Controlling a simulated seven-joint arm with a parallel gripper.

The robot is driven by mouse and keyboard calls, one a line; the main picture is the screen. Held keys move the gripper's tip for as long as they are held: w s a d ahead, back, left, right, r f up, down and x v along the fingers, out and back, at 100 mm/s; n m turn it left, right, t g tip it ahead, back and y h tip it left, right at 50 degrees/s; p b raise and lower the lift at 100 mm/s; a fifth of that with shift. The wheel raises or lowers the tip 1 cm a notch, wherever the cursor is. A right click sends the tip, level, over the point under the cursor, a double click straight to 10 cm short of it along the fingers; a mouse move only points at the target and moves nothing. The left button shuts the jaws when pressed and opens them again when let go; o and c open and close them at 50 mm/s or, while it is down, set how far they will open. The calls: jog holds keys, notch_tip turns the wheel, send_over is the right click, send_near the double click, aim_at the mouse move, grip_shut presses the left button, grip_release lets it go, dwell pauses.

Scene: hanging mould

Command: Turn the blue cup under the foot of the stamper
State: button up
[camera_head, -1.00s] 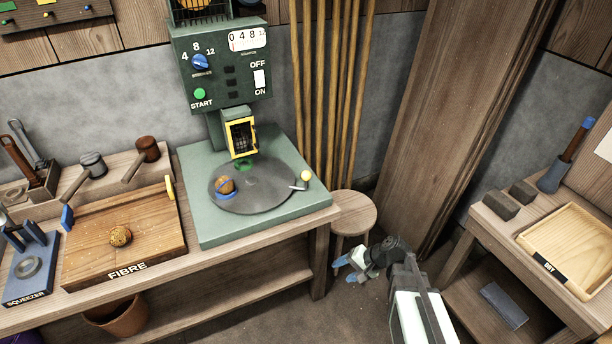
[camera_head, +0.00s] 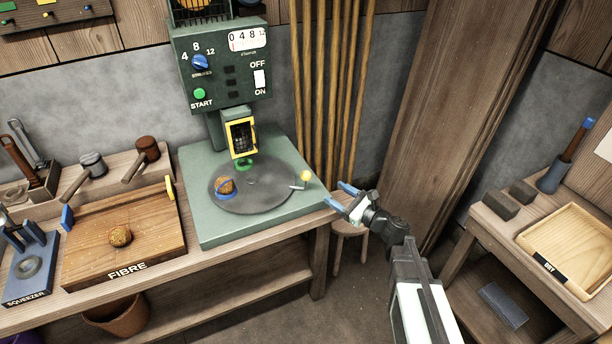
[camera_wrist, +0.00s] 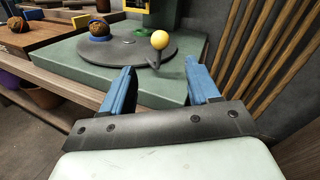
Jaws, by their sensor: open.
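The blue cup (camera_head: 231,192) sits at the left front of the round dark turntable (camera_head: 262,197), with a brown fibre ball (camera_head: 225,185) in it. A green ring (camera_head: 244,165) is at the turntable's back, below the yellow-framed cage (camera_head: 242,137) of the stamper; its foot is hard to make out. A crank with a yellow knob (camera_head: 305,176) stands at the turntable's right edge. My gripper (camera_head: 342,194) is open and empty, right of the stamper's green base. In the wrist view, the knob (camera_wrist: 159,40) appears beyond and between the blue fingers (camera_wrist: 162,90); the blue cup (camera_wrist: 99,38) is farther left.
The stamper's panel (camera_head: 222,68) has a dial, START button and ON/OFF switch. Left is the FIBRE tray (camera_head: 80,266) with another ball (camera_head: 120,236). Wooden poles (camera_head: 325,90) stand behind the base's right side. A round stool (camera_head: 350,229) is below my gripper.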

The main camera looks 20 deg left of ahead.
aim_at(306, 175)
jog(key=shift+m, duration=0.5)
jog(key=x, duration=1.3)
jog(key=shift+w+a, duration=0.1)
jog(key=shift+a, duration=0.35)
grip_shut()
